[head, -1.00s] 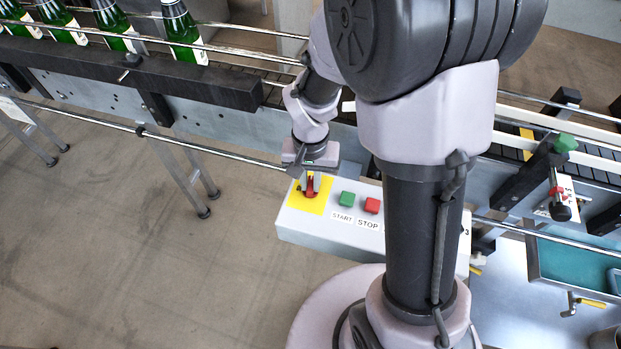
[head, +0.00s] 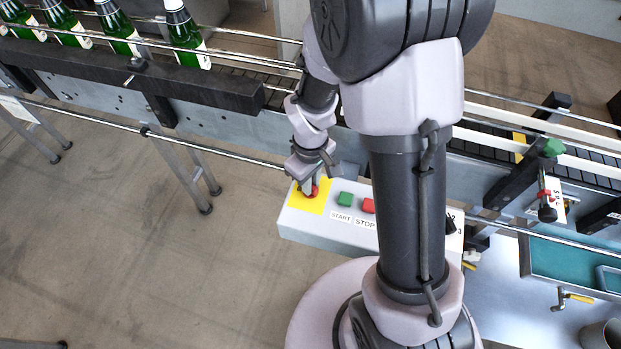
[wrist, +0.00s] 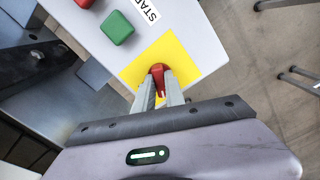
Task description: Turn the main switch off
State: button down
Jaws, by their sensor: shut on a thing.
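The main switch is a red rotary handle (head: 312,192) on a yellow square plate (head: 298,203) at the left end of the grey control box (head: 325,237). My gripper (head: 308,187) points down at the switch and is shut on the red handle. In the wrist view the red handle (wrist: 159,78) sits between my two fingertips (wrist: 159,88), with the yellow plate (wrist: 185,58) around it. The fingers hide part of the handle, so its exact pointing direction is hard to tell.
A green START button (head: 345,199) and a red STOP button (head: 368,206) sit right of the switch. A conveyor rail (head: 200,148) runs behind the box, with green bottles (head: 183,35) at upper left. Open floor (head: 130,260) lies to the left.

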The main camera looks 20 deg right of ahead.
jog(key=n+p, duration=0.1)
jog(key=n, duration=0.3)
jog(key=shift+n, duration=0.4)
jog(key=shift+n+p, duration=0.3)
jog(key=c, duration=1.4)
grip_release()
jog(key=shift+r, duration=0.1)
notch_tip(320, 180, up, 17)
jog(key=p, duration=0.6)
jog(key=shift+r, duration=0.15)
